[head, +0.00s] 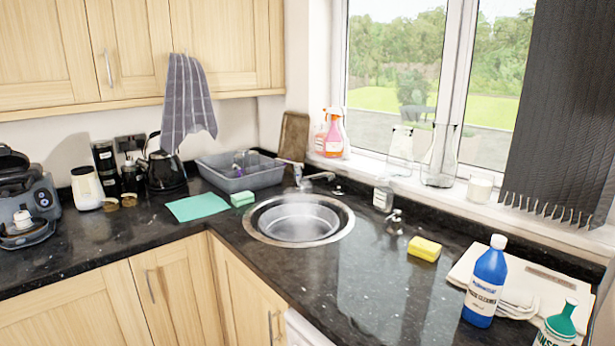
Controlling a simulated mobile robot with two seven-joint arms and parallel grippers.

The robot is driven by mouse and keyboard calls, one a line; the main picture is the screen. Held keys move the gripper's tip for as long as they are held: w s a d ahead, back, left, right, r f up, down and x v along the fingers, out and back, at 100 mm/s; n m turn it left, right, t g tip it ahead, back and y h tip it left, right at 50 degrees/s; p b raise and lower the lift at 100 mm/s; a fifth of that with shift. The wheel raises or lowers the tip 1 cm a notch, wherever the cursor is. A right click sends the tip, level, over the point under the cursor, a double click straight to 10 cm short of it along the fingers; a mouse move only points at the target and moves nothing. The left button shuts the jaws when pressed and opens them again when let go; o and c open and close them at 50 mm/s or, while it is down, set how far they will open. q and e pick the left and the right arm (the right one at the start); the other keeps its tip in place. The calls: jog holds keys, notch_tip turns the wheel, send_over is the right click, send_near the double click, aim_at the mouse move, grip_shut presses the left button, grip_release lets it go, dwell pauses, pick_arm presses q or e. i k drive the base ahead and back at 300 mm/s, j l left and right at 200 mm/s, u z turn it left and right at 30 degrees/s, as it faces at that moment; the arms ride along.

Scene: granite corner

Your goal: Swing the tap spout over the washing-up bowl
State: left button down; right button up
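The chrome tap (303,182) stands at the back rim of the round steel sink in the head view. Its spout (322,176) appears to point right, along the back of the sink and away from the grey tub. A grey rectangular tub (262,180), which looks like the washing-up bowl, stands on the counter left of and behind the sink. A few dark and purple items show inside it. The round sink (338,232) looks empty. Neither of my grippers is in view.
A green sponge (242,199) and green cloth (197,206) lie left of the sink. A soap bottle (383,195), small chrome fitting (395,222) and yellow sponge (424,249) stand or lie to its right. A blue cleaner bottle (486,285) stands front right.

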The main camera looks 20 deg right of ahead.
aim_at(331, 176)
jog(key=i+j, duration=0.25)
jog(key=i+j+z, duration=0.15)
jog(key=j, duration=0.25)
jog(key=i+j, duration=0.35)
jog(key=i+j+z, duration=0.1)
jog(key=i+j, duration=0.15)
jog(key=j, duration=0.15)
jog(key=i+j+z, duration=0.1)
jog(key=j, duration=0.25)
jog(key=i+j, duration=0.3)
jog(key=i+j+z, duration=0.1)
jog(key=j, duration=0.4)
jog(key=i+j+z, duration=0.1)
jog(key=i+j, duration=0.2)
jog(key=j, duration=0.1)
